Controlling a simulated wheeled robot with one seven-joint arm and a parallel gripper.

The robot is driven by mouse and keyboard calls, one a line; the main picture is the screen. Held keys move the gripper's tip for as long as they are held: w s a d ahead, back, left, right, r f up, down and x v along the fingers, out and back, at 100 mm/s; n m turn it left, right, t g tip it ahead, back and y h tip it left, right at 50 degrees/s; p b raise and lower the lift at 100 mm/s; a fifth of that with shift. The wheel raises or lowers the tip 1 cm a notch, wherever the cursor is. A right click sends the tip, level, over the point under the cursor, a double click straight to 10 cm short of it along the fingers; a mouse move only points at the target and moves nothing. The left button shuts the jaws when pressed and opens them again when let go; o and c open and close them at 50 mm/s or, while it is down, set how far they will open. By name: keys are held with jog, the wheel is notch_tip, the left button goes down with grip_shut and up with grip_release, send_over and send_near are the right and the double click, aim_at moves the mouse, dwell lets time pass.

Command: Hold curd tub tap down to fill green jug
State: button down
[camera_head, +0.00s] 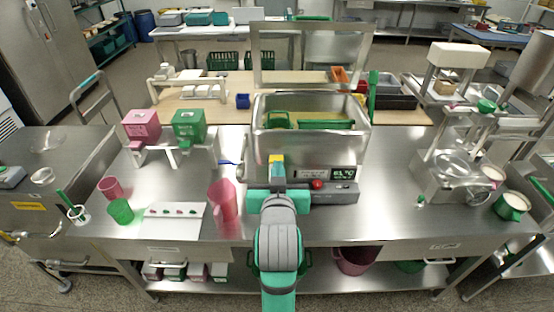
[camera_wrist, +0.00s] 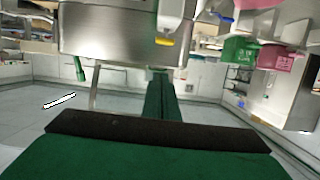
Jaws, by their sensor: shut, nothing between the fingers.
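My gripper (camera_wrist: 160,95) is shut and empty, with its green fingers together in the wrist view. In the head view my arm hides its fingertips in front of a steel tub unit (camera_head: 311,145). That unit also fills the upper left of the wrist view (camera_wrist: 105,38). A yellow-tipped part (camera_wrist: 165,42) shows near its front, apart from my fingers. I cannot tell for certain which part is the curd tub's tap. A small green jug-like vessel (camera_head: 121,211) stands upright on the bench at the left, away from my gripper.
A pink jug (camera_head: 222,199) stands just left of my arm. A pink cup (camera_head: 110,188) and a white board (camera_head: 173,211) are farther left. Pink (camera_head: 141,124) and green (camera_head: 188,125) boxes stand behind.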

jog(key=shift+w+a+r, duration=0.1)
jog(key=shift+r, duration=0.4)
jog(key=shift+w, duration=0.2)
jog(key=x, duration=0.3)
jog(key=f+x, duration=0.1)
jog(key=x, duration=0.2)
jog(key=f+x, duration=0.1)
jog(key=x, duration=0.3)
jog(key=shift+s+f, duration=0.15)
jog(key=shift+f, duration=0.9)
